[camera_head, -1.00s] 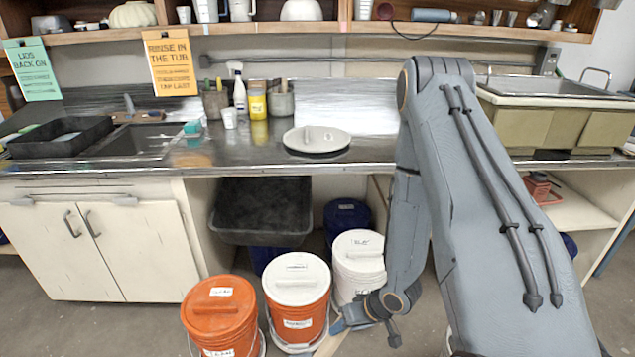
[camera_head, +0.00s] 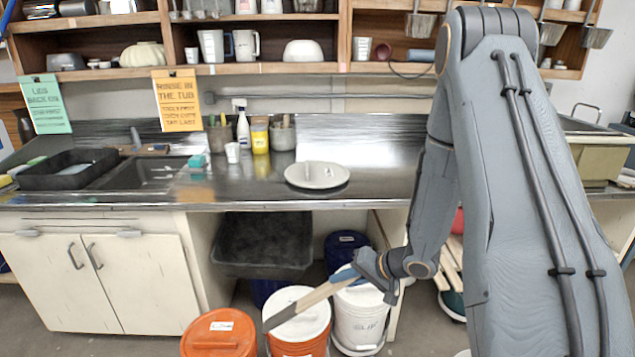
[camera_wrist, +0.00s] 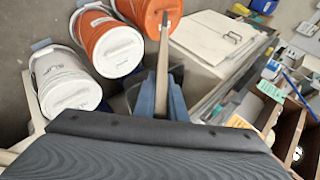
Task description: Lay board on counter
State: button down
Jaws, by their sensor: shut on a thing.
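A long thin board (camera_head: 312,301), wooden with a grey end, is held in front of the buckets, below the counter edge. It slants down to the left, its free end near the orange bucket. My gripper (camera_head: 367,267) is shut on its right end. In the wrist view the board (camera_wrist: 163,60) runs up from between the blue fingers of my gripper (camera_wrist: 160,98). The metal counter (camera_head: 265,190) lies above and behind. A pale round lid with a handle (camera_head: 318,174) rests on it.
An orange bucket (camera_head: 219,332), an orange bucket with a white lid (camera_head: 302,335) and a white bucket (camera_head: 360,315) stand on the floor. A dark tub (camera_head: 262,245) is under the counter. Pots and bottles (camera_head: 260,135) stand at the back.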

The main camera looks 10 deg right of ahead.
jog(key=w+d+r+m+t+h, duration=0.1)
jog(key=w+d+r+m+t, duration=0.1)
jog(key=w+r, duration=0.6)
jog(key=w+d+r+m+t+h, duration=0.2)
jog(key=w+r+m+t, duration=0.3)
jog(key=w+r, duration=0.4)
notch_tip(320, 180, up, 7)
jog(key=shift+w+d+f+m, duration=0.1)
jog(key=shift+w+d+m, duration=0.1)
jog(key=shift+m, duration=0.7)
